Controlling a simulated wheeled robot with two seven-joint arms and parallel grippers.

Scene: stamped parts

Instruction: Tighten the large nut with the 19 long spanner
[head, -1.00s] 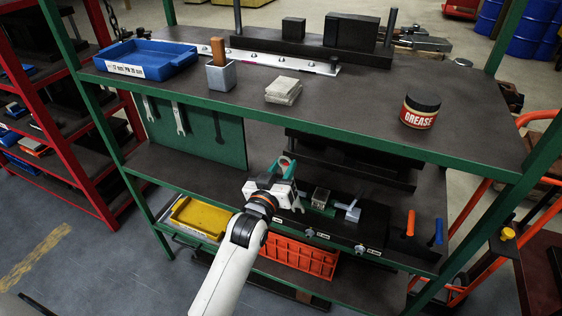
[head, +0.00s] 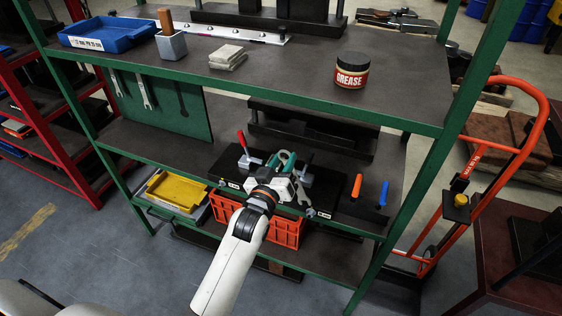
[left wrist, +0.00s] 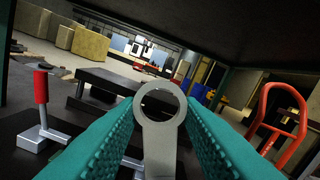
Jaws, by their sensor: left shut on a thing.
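My left gripper (head: 287,163), with teal fingers, is shut on a grey spanner over the middle shelf. The spanner's ring end (left wrist: 160,102) stands up between the fingers in the left wrist view, with nothing inside the ring. Its open end (head: 303,196) shows beside the gripper in the head view. The gripper is in front of a black fixture (head: 228,163) with a red-handled clamp (head: 243,142); the clamp also shows at the left of the left wrist view (left wrist: 41,100). I cannot make out the large nut. My right gripper is not in view.
The green-framed upper shelf (head: 290,82) overhangs the workspace. Spanners (head: 146,90) hang on a green panel (head: 190,125) at left, beside a dark spanner outline. Orange (head: 355,186) and blue (head: 384,194) handles stand right of the fixture. An orange crate (head: 230,212) is below.

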